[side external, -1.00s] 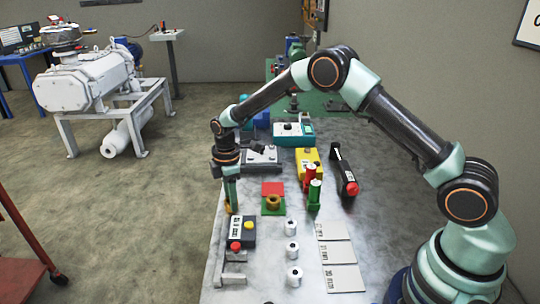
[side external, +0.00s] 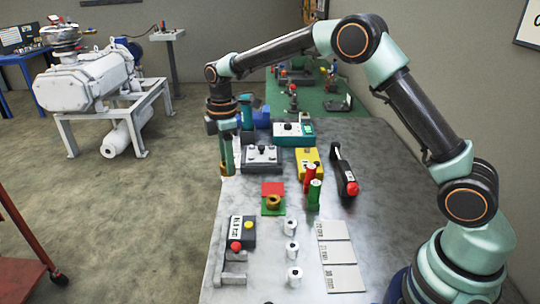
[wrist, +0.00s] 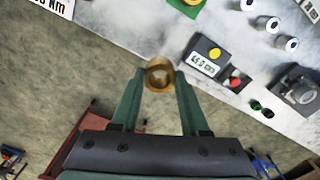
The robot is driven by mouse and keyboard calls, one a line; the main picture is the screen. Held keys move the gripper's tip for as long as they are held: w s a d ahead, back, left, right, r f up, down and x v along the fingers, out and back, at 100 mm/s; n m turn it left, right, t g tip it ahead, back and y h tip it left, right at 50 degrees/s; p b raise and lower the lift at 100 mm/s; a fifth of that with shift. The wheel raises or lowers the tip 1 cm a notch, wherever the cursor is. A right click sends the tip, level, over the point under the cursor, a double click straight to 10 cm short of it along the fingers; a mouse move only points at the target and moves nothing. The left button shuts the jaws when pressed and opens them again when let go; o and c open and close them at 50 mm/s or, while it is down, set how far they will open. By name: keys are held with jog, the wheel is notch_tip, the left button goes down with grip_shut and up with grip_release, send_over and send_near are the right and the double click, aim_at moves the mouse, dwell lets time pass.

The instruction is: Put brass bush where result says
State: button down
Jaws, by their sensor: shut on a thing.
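My gripper (side external: 227,170) is at the far-left edge of the workbench in the side view, its green fingers pointing down. In the wrist view, my gripper (wrist: 159,80) is shut on a brass bush (wrist: 159,74), a hollow ring held between the fingertips, over the floor beyond the bench edge. A second brass ring (side external: 272,202) sits on the green part of a red-and-green plate (side external: 273,188). A dark box with a white readout (side external: 236,227), a yellow button and a red knob stands nearer; its readout also shows in the wrist view (wrist: 205,64), too small to read surely.
A grey block fixture (side external: 262,158) and a teal instrument (side external: 293,133) stand behind. Red and green cylinders (side external: 314,194), a yellow box (side external: 308,161) and a black tool (side external: 344,170) are to the right. Several white cylinders (side external: 291,228) and labelled cards (side external: 337,252) lie nearer.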

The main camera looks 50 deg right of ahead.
notch_tip(320, 180, up, 8)
jog(key=n, duration=0.1)
send_over(273, 189)
notch_tip(273, 189, down, 15)
jog(key=shift+r, duration=0.1)
jog(key=shift+f, duration=2.25)
jog(key=shift+f, duration=0.15)
jog(key=shift+c, duration=2)
grip_release()
